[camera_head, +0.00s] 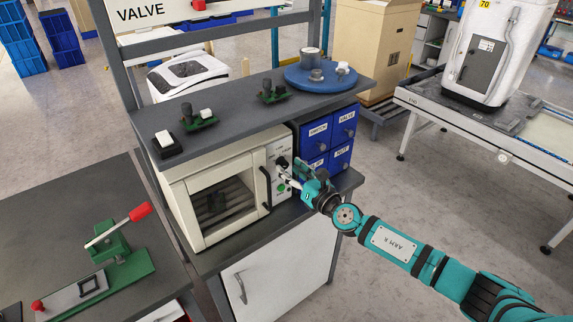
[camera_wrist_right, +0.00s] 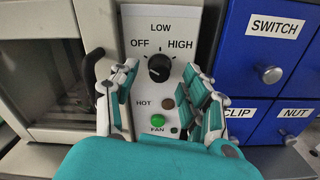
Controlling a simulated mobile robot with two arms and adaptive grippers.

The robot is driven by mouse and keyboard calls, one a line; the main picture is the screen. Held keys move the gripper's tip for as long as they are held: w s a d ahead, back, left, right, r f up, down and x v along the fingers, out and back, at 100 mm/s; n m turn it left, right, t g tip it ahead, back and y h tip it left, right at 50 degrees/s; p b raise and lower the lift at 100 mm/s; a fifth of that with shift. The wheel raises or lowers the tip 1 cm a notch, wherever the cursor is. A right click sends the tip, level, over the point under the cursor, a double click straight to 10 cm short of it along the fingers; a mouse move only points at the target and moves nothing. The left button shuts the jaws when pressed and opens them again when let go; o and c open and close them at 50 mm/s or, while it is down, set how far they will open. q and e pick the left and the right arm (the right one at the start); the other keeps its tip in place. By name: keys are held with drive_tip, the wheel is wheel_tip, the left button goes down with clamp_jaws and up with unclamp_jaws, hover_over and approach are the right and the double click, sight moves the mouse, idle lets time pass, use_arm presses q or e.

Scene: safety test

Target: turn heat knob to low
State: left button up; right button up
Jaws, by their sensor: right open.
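The heat knob (camera_wrist_right: 159,68) is a round black dial on the pale control panel (camera_wrist_right: 125,20) of the oven (camera_head: 205,170). OFF is printed at its upper left, LOW above it and HIGH at its upper right. I cannot tell for sure which label its pointer faces. My right gripper (camera_head: 292,172) is at the panel, and its spread fingers (camera_wrist_right: 160,72) are on either side of the knob in the wrist view. They look apart from the knob, with nothing between them but the knob in line behind. My left gripper is out of view.
A green FAN button (camera_wrist_right: 157,121) and a small brown HOT lamp (camera_wrist_right: 168,103) sit below the knob. The oven's dark door handle (camera_head: 265,187) is to the left. Blue labelled drawers (camera_head: 314,131) stand close on the right. A grey shelf (camera_head: 235,110) overhangs the panel.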

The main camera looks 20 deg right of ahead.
drive_tip(key=shift+x, duration=1.2)
clamp_jaws()
